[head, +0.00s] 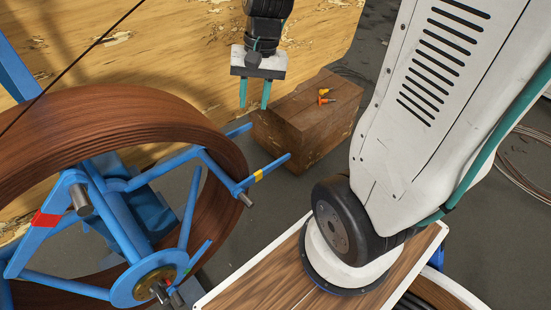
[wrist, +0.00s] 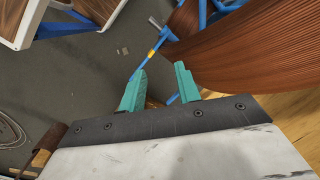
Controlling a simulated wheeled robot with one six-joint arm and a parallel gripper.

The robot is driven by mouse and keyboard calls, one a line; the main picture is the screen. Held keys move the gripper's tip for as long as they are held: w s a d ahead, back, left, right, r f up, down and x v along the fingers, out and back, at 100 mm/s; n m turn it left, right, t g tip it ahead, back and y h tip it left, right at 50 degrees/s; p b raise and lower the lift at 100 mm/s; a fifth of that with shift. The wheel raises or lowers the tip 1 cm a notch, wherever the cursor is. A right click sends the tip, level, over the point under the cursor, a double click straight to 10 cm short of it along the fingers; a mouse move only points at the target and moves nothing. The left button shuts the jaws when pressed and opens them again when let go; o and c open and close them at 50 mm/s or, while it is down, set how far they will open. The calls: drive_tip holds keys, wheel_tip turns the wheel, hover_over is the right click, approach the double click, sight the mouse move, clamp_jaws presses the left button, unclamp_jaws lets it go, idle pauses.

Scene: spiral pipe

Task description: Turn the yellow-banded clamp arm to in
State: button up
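The yellow-banded clamp arm (head: 266,172) is a blue bar with a yellow band on the right side of the blue reel frame. It sticks outward past the brown spiral pipe coil (head: 221,160), tilted up to the right. It also shows in the wrist view (wrist: 157,44), beyond my fingertips and near the coil's edge. My gripper (head: 254,106) has two teal fingers pointing down, apart with nothing between them. It hangs above and behind the clamp arm, not touching it. In the wrist view, my gripper's fingers (wrist: 160,72) are also apart.
A wooden block (head: 307,122) with small orange and yellow pieces (head: 325,96) on top stands close to my gripper's right. A wooden wall (head: 180,60) stands behind. Grey floor lies between the coil and block.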

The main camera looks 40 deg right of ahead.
drive_tip(key=w+d+f+m, duration=0.3)
drive_tip(key=w+d+f, duration=0.1)
drive_tip(key=f, duration=0.3)
drive_tip(key=m+y, duration=0.2)
drive_tip(key=m, duration=0.6)
approach(276, 161)
drive_tip(key=shift+a+f, duration=0.5)
drive_tip(key=shift+f, duration=0.4)
drive_tip(key=x, duration=0.7)
drive_tip(key=shift+s+f, duration=0.1)
drive_tip(key=shift+f, duration=0.1)
clamp_jaws()
